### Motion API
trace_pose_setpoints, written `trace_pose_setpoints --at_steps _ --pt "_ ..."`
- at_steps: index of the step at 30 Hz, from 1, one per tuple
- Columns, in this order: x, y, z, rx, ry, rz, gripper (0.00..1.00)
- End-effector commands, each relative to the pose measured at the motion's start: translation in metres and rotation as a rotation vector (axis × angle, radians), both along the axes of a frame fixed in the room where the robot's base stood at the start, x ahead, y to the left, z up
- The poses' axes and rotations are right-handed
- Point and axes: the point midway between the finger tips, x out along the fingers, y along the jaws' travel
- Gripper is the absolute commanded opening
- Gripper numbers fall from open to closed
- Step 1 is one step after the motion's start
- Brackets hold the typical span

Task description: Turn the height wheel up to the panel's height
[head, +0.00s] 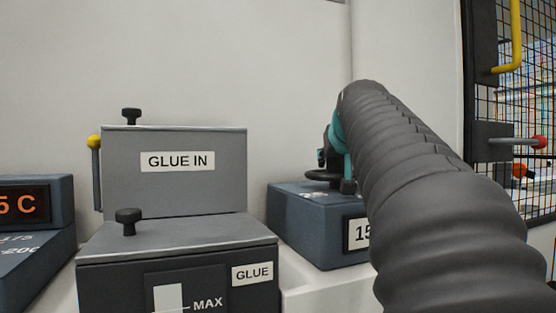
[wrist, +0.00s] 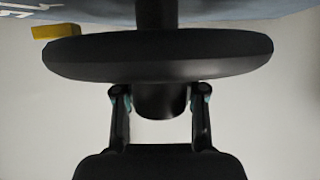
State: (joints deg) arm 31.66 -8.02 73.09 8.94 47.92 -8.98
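The height wheel (head: 320,175) is a dark disc on top of a blue-grey box (head: 305,225) in the head view. In the wrist view the wheel (wrist: 160,58) fills the upper middle, with a round black hub (wrist: 160,98) sticking out towards me. My gripper (wrist: 160,95) has one finger on each side of this hub, very close to it. I cannot tell whether the fingers touch it. In the head view my arm hides most of the gripper and the right part of the box. A label on the box shows "15", the rest hidden.
A grey glue unit (head: 190,180) with black knobs and a yellow-tipped lever (head: 94,142) stands to the left. An orange-lit display (head: 25,205) is at the far left. A mesh fence (head: 540,185) is at the right. A yellow piece (wrist: 55,31) sits near the wheel.

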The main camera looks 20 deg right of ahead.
Motion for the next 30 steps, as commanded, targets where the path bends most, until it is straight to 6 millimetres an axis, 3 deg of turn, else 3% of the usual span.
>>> trace_pose_setpoints --at_steps 14,30 --pt "-0.0003 0.0012 0.0008 -0.002 0.002 -0.064 0.04" --pt "-0.0041 -0.0042 -0.0008 -0.002 0.001 -0.407 0.04"
